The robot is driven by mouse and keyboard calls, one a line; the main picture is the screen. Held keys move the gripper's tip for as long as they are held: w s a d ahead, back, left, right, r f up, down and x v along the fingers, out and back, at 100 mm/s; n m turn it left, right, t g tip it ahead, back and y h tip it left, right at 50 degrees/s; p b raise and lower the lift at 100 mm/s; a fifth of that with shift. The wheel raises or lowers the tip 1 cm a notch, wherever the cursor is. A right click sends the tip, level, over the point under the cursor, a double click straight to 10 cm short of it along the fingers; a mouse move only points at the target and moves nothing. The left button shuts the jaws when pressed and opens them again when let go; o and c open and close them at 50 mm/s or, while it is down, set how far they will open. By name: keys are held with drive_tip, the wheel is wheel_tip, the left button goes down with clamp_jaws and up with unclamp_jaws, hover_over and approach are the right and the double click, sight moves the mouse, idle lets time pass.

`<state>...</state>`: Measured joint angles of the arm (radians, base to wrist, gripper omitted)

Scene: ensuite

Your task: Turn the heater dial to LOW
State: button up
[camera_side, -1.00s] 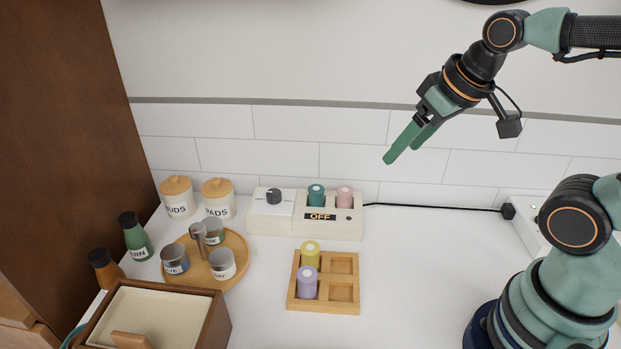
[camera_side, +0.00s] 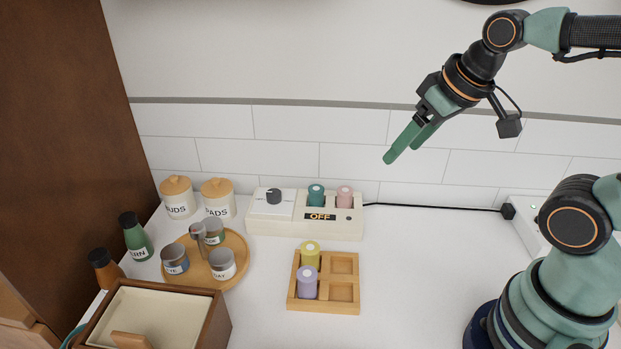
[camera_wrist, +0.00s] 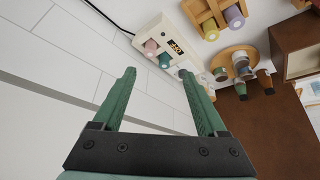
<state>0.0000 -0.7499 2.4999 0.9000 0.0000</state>
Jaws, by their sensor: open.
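The cream heater box (camera_side: 350,230) stands against the tiled wall at the back of the counter. Its dark dial (camera_side: 273,196) is on the raised left part. The display (camera_side: 320,217) reads OFF. A teal roller (camera_side: 316,194) and a pink roller (camera_side: 344,196) stand in the heater's slots. My gripper (camera_side: 402,150) is open and empty, well above the counter and up to the right of the heater. In the wrist view my gripper's two green fingers (camera_wrist: 160,90) are spread apart, with the heater (camera_wrist: 163,38) beyond them. The dial is hard to make out there.
A wooden rack (camera_side: 325,307) holds a yellow and a lilac roller in front of the heater. A round tray (camera_side: 240,262) with several jars, two lidded canisters (camera_side: 200,198), bottles (camera_side: 137,237) and a brown box (camera_side: 222,320) are left. A cord (camera_side: 430,206) runs right.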

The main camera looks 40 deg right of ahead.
drive_tip(key=shift+w, duration=0.1)
drive_tip(key=n+g, duration=0.1)
drive_tip(key=n, duration=0.3)
hover_over(274, 192)
drive_tip(key=s+d, duration=0.2)
drive_tip(key=s, duration=0.3)
wheel_tip(274, 192, down, 8)
drive_tip(key=shift+y, duration=0.4)
drive_tip(key=x, duration=0.8)
drive_tip(key=a+x, duration=0.1)
drive_tip(key=x, duration=0.3)
drive_tip(key=shift+s+a, duration=0.1)
drive_tip(key=shift+s, duration=0.05)
clamp_jaws()
